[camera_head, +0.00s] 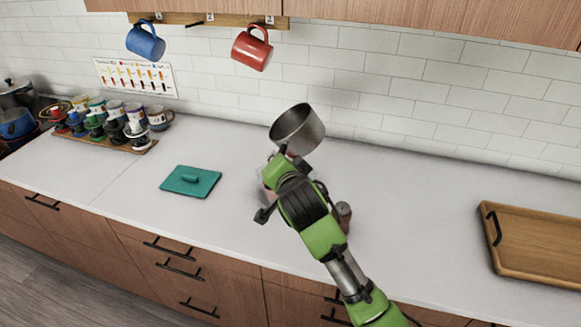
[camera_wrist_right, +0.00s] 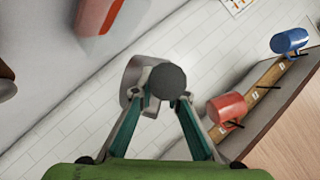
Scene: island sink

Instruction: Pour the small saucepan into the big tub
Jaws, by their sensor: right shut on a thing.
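My right gripper (camera_head: 288,166) is shut on the handle of the small grey metal saucepan (camera_head: 298,127), held above the counter near the back wall. The saucepan looks tilted. In the right wrist view the dark round handle end sits between the fingertips (camera_wrist_right: 166,102), with the grey pan (camera_wrist_right: 131,80) behind it. I cannot make out the big tub for certain. A red and pale object (camera_wrist_right: 103,14) shows at the top of the wrist view, and my arm hides part of the counter in the head view. My left gripper is not in view.
A teal lid-like slab (camera_head: 190,182) lies on the white counter (camera_head: 420,210). A wooden tray (camera_head: 535,245) is at right. Several cups stand on a wooden board (camera_head: 137,146) at left. A blue mug (camera_head: 145,43) and a red mug (camera_head: 251,50) hang above.

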